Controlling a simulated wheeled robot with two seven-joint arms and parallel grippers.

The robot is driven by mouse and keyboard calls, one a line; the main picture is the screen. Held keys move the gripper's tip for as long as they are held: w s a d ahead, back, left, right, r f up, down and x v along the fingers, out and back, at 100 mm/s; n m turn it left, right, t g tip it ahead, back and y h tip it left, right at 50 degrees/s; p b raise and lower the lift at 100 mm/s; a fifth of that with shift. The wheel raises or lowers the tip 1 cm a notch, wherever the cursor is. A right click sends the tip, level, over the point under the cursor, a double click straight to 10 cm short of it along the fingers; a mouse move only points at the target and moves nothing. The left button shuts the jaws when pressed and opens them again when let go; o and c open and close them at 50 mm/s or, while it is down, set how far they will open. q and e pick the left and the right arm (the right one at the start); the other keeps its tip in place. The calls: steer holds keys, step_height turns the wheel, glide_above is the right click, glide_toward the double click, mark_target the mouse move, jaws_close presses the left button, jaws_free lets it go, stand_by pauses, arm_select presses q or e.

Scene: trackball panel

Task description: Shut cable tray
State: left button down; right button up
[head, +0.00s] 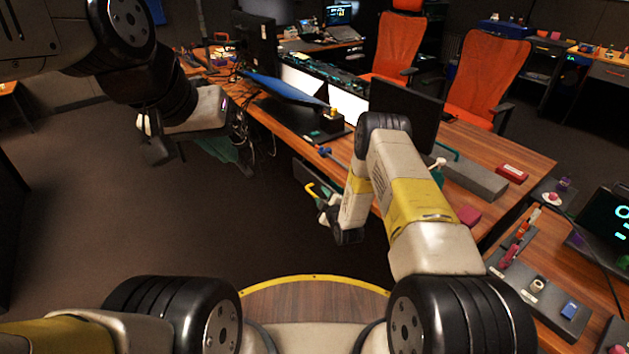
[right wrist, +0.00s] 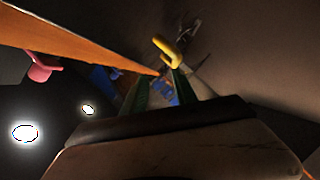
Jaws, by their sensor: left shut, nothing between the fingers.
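A yellow hook-shaped piece (head: 315,190) shows below the desk's front edge, beside a dark panel (head: 305,174) under the desktop. I cannot tell for sure that this panel is the cable tray. In the right wrist view the yellow hook (right wrist: 170,50) is just beyond my right gripper's fingertips (right wrist: 157,84). Those two green-sided fingers stand apart, with no held object visible between them. In the head view my right arm partly hides this gripper (head: 328,212). My left gripper (head: 160,150) is shut and empty, left of the desk and above the floor.
The wooden desk (head: 500,150) carries monitors, a blue folder-like panel (head: 285,86) and small items. Loose cables and a teal piece (head: 228,153) hang below its left part. Orange chairs (head: 485,75) stand behind. Open floor (head: 90,210) lies to the left.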

steer(key=shift+n, duration=0.3)
steer(key=shift+w+a+f, duration=0.5)
steer(key=shift+w+f, duration=0.25)
steer(key=shift+w, duration=0.15)
steer(key=shift+w+a+f, duration=0.5)
steer(key=shift+w+f, duration=0.3)
steer(key=shift+w, duration=0.1)
steer(key=shift+w+a+f, duration=0.5)
steer(key=shift+w+f, duration=0.25)
steer(key=shift+w, duration=0.15)
steer(key=shift+c, duration=0.2)
jaws_close()
